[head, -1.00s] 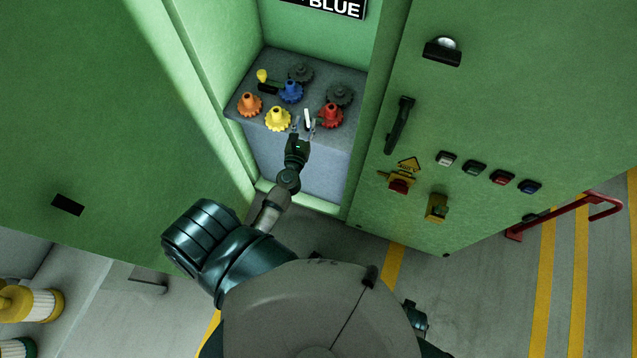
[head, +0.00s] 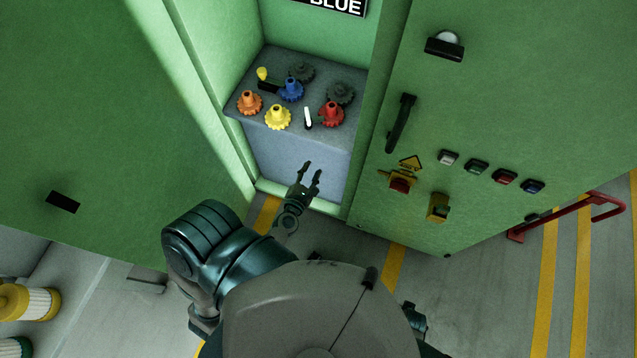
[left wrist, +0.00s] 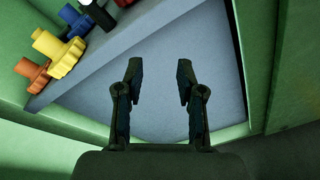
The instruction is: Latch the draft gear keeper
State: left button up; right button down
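In the head view a short lever with a white handle (head: 307,116) and a dark base stands near the front edge of the grey shelf (head: 255,127), between the yellow and red gears. A lever with a yellow knob (head: 262,74) and black base stands at the back left. I cannot tell for sure which is the keeper. My left gripper (head: 313,168) is open and empty, below and in front of the shelf edge, apart from both levers. The left wrist view shows its two fingers (left wrist: 160,82) spread with nothing between. My right gripper does not show.
An orange gear (head: 249,103), yellow gear (head: 277,118), blue gear (head: 291,90), red gear (head: 331,114) and dark gears (head: 340,93) crowd the shelf. Green cabinet walls flank the opening. A panel with a black handle (head: 401,123) and several buttons is at right.

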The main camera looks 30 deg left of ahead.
pick_arm(q)
jog(key=s+d+f+m+g+h+p, duration=0.1)
jog(key=s+d+f+m, duration=0.1)
jog(key=f+m, duration=0.3)
jog(key=s+d+f+m+g+h+p, duration=0.1)
jog(key=s+d+f+m+g+h, duration=0.1)
jog(key=d+f+m, duration=0.2)
notch_tip(320, 180, down, 5)
jog(key=shift+r+m, duration=0.1)
jog(key=shift+m, duration=1)
jog(key=shift+s, duration=0.1)
